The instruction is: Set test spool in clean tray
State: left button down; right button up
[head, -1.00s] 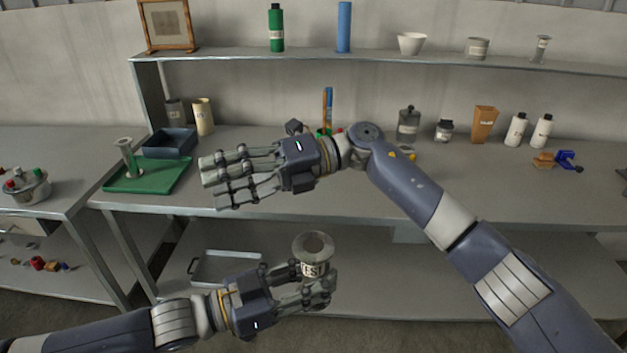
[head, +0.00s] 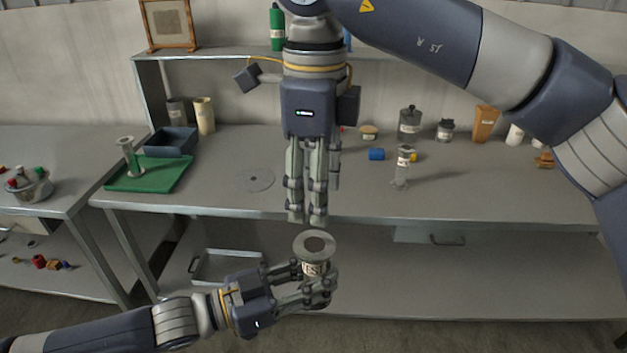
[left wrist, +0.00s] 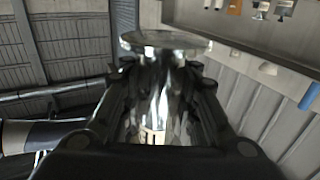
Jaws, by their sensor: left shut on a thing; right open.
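The test spool (head: 315,244), a grey flanged spool with a label reading roughly "TEST", stands upright in my left gripper (head: 315,287), which is shut on it in front of the bench. In the left wrist view the spool (left wrist: 165,43) shows shiny between the fingers. My right gripper (head: 307,218) is open and empty, fingers pointing down just above the spool, with no clear contact. No tray is visibly marked clean: a green tray (head: 165,182) holds another spool (head: 127,157), a dark blue tray (head: 160,151) is behind it, and a metal tray (head: 228,281) lies on the lower shelf.
A metal bowl (head: 32,187) stands on the left table. The bench's front middle is largely clear.

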aim_at(315, 244)
notch_tip(315, 244, down, 11)
jog(key=shift+f, duration=0.15)
dwell(0.4)
jog(key=c, duration=0.6)
pick_arm(q)
jog(key=c, duration=1.8)
grip_release()
pick_arm(e)
jog(key=c, duration=0.3)
pick_arm(q)
jog(key=o, duration=0.6)
jog(key=shift+o, duration=0.2)
jog(key=shift+a, duration=0.1)
